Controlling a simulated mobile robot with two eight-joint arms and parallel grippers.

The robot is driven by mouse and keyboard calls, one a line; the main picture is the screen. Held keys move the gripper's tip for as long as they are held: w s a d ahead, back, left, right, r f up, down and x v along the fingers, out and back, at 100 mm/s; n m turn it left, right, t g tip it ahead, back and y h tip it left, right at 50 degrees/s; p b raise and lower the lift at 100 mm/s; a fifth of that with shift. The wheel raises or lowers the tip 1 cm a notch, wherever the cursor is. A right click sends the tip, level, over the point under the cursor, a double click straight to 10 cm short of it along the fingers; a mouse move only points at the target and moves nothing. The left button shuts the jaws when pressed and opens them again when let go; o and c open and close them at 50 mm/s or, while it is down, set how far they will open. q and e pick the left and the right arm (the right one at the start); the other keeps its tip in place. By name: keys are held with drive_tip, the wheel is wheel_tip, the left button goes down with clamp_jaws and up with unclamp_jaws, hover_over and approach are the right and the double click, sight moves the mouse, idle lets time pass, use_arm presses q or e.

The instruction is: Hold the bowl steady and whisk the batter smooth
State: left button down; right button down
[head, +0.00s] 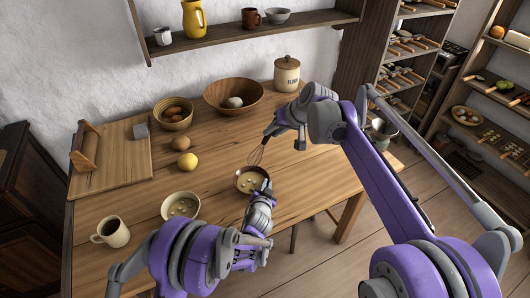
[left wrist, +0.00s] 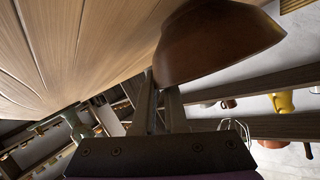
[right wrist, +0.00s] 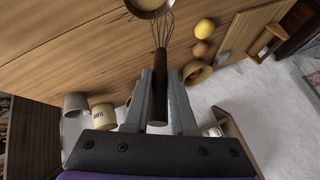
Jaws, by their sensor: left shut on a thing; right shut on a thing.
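The small brown bowl (head: 240,185) with pale yellow batter stands on the wooden table, and its outer wall fills the top of the left wrist view (left wrist: 215,45). My left gripper (head: 265,188) is shut on the bowl's near right side; its fingers meet the wall in the left wrist view (left wrist: 160,92). My right gripper (right wrist: 160,95) is shut on the dark handle of the whisk (right wrist: 158,62). In the head view the whisk's wire loops (head: 256,156) hang tilted by the bowl's far rim. I cannot tell whether they touch the batter.
A cream bowl (head: 168,211) and a mug (head: 113,232) stand at the left front. A lemon (head: 188,161), a brown egg-like item (head: 180,143), an egg bowl (head: 160,118), a large wooden bowl (head: 218,102) and a flour crock (head: 286,76) stand behind. A board (head: 120,160) lies left.

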wheel_tip(320, 180, down, 10)
drive_tip(key=a, duration=0.1)
drive_tip(key=shift+a+f, duration=0.15)
drive_tip(key=shift+f, duration=0.1)
idle(0.9)
drive_tip(key=shift+w, duration=0.1)
drive_tip(key=shift+w, duration=0.1)
